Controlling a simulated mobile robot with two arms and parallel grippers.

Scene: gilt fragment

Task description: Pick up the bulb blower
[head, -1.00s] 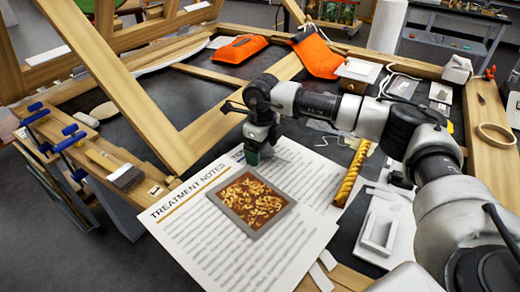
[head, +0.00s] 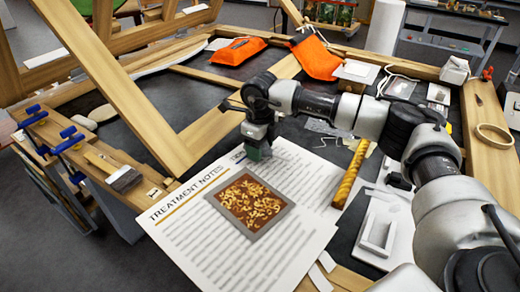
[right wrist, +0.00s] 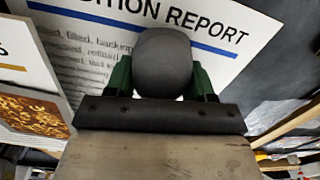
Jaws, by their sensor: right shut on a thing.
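The bulb blower (right wrist: 163,65) is a dark grey rounded thing in the right wrist view. It sits between the two green fingers of my right gripper (right wrist: 160,80), which is shut on it. In the head view my right gripper (head: 256,152) points down over the upper edge of the printed sheets; the blower cannot be made out there. My left gripper is not in view.
A gilt strip (head: 351,174) lies to the right. Wooden frame bars (head: 122,95) cross the table. An orange pouch (head: 316,57) and orange case (head: 238,51) lie at the back.

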